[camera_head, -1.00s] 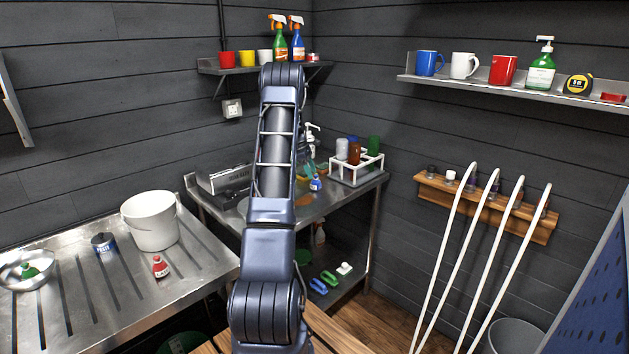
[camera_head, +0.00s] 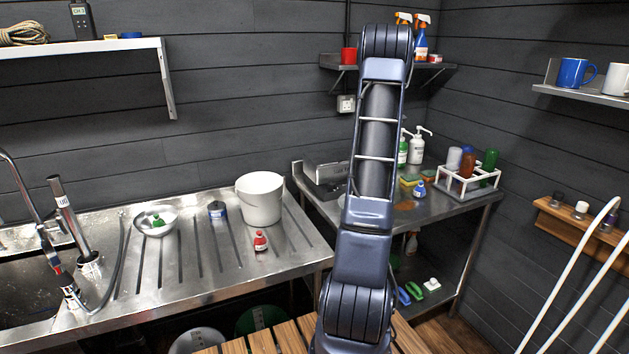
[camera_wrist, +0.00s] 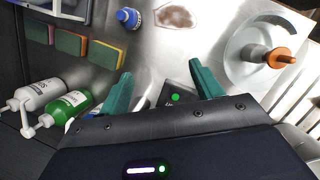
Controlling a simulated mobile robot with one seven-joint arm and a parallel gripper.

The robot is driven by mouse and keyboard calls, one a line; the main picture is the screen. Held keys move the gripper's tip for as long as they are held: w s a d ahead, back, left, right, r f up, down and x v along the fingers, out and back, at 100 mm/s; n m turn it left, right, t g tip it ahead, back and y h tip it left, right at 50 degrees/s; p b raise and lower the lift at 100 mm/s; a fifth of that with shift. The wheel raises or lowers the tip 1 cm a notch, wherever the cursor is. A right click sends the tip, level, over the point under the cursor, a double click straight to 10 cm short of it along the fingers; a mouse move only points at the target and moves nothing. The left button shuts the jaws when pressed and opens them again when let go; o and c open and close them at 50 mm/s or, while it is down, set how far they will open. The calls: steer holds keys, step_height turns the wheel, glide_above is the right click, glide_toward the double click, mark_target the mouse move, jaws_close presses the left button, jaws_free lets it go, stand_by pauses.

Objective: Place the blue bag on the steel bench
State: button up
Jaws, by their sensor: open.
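The blue bag (camera_head: 419,188), small with a pale label, stands on the steel-topped corner table (camera_head: 450,206) beside a brown stain. In the wrist view the blue bag (camera_wrist: 128,18) shows near the top, beyond my left finger and apart from it. My gripper (camera_wrist: 160,69) is open, its two green fingers spread with nothing held between them. A dark object with a green light lies below the fingers. In the head view my arm hides the gripper. A steel drainboard bench (camera_head: 205,262) with a sink stands to the left; I cannot tell which surface is the named bench.
The corner table holds sponges (camera_wrist: 72,43), pump bottles (camera_wrist: 70,106) and a white rack (camera_head: 468,180). The drainboard's front is clear.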

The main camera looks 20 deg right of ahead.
steer(key=s+a+r+m+t, duration=0.1)
steer(key=s+a+r, duration=0.25)
steer(key=a, duration=0.65)
steer(key=s+a+r+m+t, duration=0.1)
steer(key=s+a+r, duration=0.1)
steer(key=a+r, duration=0.5)
steer(key=s+a+r+m+t, duration=0.1)
steer(key=s+a+r, duration=0.15)
steer(key=a, duration=0.95)
steer(key=s+a+f+m+t+y, duration=0.1)
steer(key=s+a+f+t, duration=0.1)
steer(key=s+a, duration=0.8)
steer(key=s+a+f+m+t+y, duration=0.1)
steer(key=s+a+f+m+t, duration=0.1)
steer(key=s+a, duration=0.8)
steer(key=s, duration=0.3)
steer(key=shift+y, duration=0.4)
